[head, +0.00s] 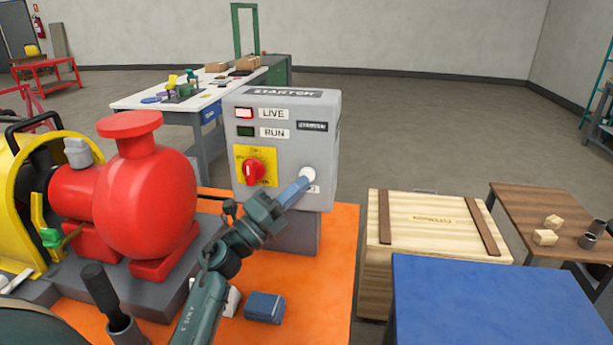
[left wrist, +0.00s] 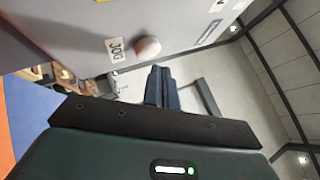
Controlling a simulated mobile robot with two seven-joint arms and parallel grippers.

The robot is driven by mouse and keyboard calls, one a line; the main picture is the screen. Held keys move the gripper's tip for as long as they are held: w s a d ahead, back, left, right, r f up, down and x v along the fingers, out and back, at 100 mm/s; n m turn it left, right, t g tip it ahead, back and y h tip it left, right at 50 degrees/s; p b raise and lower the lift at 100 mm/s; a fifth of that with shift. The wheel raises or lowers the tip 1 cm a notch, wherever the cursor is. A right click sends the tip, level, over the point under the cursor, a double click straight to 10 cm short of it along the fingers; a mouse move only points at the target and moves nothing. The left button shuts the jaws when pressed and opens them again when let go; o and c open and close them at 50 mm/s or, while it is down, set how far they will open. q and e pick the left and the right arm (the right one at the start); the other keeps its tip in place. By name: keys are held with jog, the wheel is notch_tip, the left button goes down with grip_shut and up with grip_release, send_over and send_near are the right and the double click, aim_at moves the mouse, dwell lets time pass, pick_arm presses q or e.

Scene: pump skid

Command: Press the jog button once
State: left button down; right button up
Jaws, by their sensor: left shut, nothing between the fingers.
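The grey starter box (head: 290,140) stands on a grey post on the orange skid. Its white round jog button (head: 307,175) is low on the right of the front face. In the left wrist view the button (left wrist: 147,47) sits beside a JOG label (left wrist: 115,49). My left gripper (head: 303,184) is shut and empty, its fingertips at the button in the head view. In the left wrist view the fingertips (left wrist: 160,72) are just below the button in the picture; I cannot tell whether they touch it. My right gripper is not in view.
A red rotary switch (head: 252,172) on a yellow plate is left of the button. A red pump (head: 147,200) is on the left, a wooden crate (head: 430,228) on the right.

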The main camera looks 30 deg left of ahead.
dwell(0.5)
pick_arm(q)
jog(key=shift+w, duration=0.2)
jog(key=shift+w+a, duration=0.1)
jog(key=shift+w, duration=0.15)
jog(key=shift+w+a, duration=0.15)
jog(key=shift+w, duration=0.25)
dwell(0.9)
jog(key=shift+s, duration=0.1)
jog(key=shift+s+d, duration=0.25)
jog(key=shift+s, duration=0.5)
jog(key=shift+s, duration=0.1)
